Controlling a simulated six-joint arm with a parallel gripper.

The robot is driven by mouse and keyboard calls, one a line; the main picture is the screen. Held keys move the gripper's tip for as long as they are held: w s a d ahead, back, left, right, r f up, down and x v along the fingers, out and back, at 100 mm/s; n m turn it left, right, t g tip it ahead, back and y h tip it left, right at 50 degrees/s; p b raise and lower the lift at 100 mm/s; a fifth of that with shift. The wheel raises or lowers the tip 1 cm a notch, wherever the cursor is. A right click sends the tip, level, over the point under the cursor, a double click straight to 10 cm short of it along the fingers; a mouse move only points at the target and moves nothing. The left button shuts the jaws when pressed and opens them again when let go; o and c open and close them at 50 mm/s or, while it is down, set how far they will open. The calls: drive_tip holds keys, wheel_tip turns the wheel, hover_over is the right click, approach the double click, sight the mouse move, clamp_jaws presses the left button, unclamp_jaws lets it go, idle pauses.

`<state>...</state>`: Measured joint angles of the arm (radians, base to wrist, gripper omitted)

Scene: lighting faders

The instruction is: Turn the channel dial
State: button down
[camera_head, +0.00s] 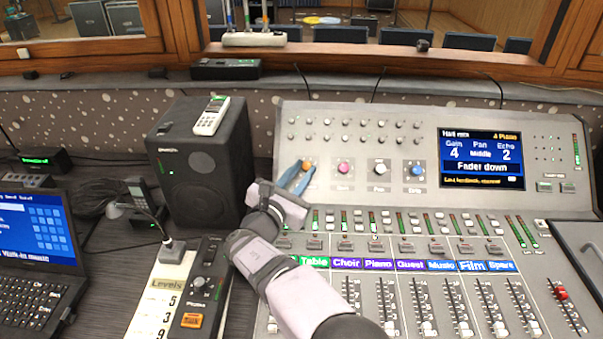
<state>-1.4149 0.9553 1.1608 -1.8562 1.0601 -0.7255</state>
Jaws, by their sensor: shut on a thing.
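The mixing desk (400,215) stands in front of me, with a row of dials on its upper panel. My gripper (301,175) reaches up from below, its blue fingers shut on the leftmost dial (308,166), which looks orange-brown and is partly hidden. I take this to be the channel dial; its label is covered by my gripper. To its right are a pink dial (344,168), a white dial (380,168) and a blue dial (416,170). The desk screen (481,158) reads Piano, Gain 4, Pan Middle, Echo 2 and Fader down.
Below my arm are coloured channel labels and faders (427,328). A black speaker (205,160) with a white handset (211,115) on top stands left.

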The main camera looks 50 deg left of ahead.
drive_tip(key=c, duration=1.6)
unclamp_jaws()
drive_tip(key=shift+s+d, duration=0.15)
drive_tip(key=shift+s, duration=0.3)
drive_tip(key=shift+b+v, duration=0.8)
drive_tip(key=shift+v, duration=2.4)
drive_tip(key=shift+w+d, duration=0.1)
